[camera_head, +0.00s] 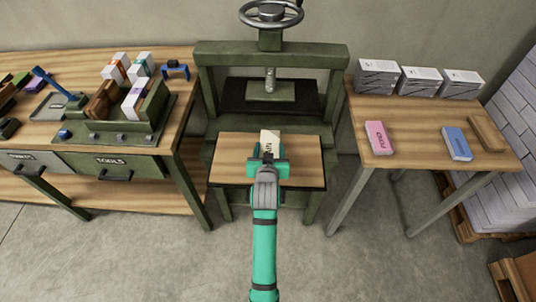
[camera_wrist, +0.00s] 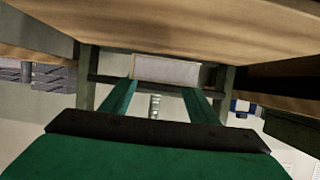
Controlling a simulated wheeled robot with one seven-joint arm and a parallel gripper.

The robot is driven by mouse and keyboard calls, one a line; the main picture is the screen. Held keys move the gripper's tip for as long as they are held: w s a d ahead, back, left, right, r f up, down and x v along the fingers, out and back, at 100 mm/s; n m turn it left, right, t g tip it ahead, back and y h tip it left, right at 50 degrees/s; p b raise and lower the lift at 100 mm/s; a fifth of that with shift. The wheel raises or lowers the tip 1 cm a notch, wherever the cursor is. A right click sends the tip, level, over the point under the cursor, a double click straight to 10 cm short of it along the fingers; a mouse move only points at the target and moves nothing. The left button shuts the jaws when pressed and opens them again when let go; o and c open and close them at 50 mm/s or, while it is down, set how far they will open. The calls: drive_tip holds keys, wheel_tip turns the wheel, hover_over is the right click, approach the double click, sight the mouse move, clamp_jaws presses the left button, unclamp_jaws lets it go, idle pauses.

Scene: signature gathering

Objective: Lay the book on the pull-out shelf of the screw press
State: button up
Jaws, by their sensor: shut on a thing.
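The screw press (camera_head: 272,50) stands against the back wall, a green frame with a hand wheel on top. Its pull-out shelf (camera_head: 235,165), a wooden board, sticks out at the front. My gripper (camera_head: 268,155) is over the middle of the shelf, shut on a cream book (camera_head: 269,137) with dark lettering. In the wrist view the pale book (camera_wrist: 165,70) is between the fingertips of my gripper (camera_wrist: 160,85), close to the wooden shelf surface (camera_wrist: 185,25). I cannot tell whether the book touches the shelf.
A left bench (camera_head: 180,110) carries a green rack (camera_head: 150,110) with several books. A right table (camera_head: 410,115) holds a pink book (camera_head: 378,137), a blue book (camera_head: 457,143) and white stacks at the back. The shelf is bare on both sides of my gripper.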

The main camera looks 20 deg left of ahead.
drive_tip(key=shift+w+a+f, duration=0.2)
drive_tip(key=shift+a+f, duration=0.15)
drive_tip(key=shift+w+a+f, duration=0.1)
drive_tip(key=shift+w+f, duration=0.05)
drive_tip(key=shift+f, duration=1.55)
drive_tip(key=shift+f, duration=0.15)
drive_tip(key=o, duration=1.1)
drive_tip(key=shift+o, duration=0.2)
